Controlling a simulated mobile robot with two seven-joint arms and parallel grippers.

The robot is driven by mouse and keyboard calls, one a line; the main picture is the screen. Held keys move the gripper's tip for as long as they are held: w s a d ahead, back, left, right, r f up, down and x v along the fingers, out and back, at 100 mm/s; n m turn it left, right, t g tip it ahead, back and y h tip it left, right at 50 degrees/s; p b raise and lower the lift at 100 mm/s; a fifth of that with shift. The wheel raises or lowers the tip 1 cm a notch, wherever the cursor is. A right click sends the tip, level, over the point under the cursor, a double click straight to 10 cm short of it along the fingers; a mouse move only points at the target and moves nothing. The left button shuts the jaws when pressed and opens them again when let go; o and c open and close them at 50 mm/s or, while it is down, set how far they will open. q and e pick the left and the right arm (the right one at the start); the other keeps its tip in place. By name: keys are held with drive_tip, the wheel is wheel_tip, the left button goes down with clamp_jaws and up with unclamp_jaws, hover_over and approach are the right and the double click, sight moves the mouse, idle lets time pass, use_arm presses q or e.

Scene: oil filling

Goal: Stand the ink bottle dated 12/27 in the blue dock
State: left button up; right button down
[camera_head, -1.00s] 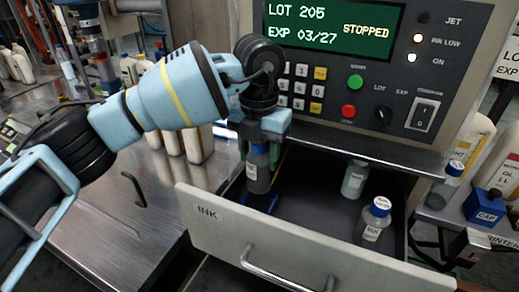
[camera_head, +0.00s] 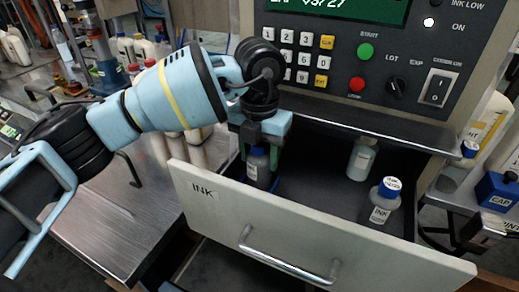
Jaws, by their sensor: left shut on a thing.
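My left gripper (camera_head: 262,147) reaches down into the open ink drawer and is shut on a grey ink bottle with a pale label (camera_head: 253,172). The bottle looks upright, low behind the drawer front at its left end. The dates are too small to read. My right gripper is out of view.
The drawer front (camera_head: 310,232) with its handle stands pulled out below the printer panel (camera_head: 380,65). The panel's lower ledge overhangs the drawer's back. Pale bottles stand behind the steel table (camera_head: 110,215) at left. A blue CAP box (camera_head: 497,190) is at right. The drawer's middle is clear.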

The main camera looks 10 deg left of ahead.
use_arm(q)
drive_tip(key=shift+p, duration=0.5)
idle(1.6)
drive_tip(key=o, duration=1.2)
drive_tip(key=shift+f, duration=0.1)
wheel_tip(320, 180, up, 8)
drive_tip(key=shift+f, duration=0.1)
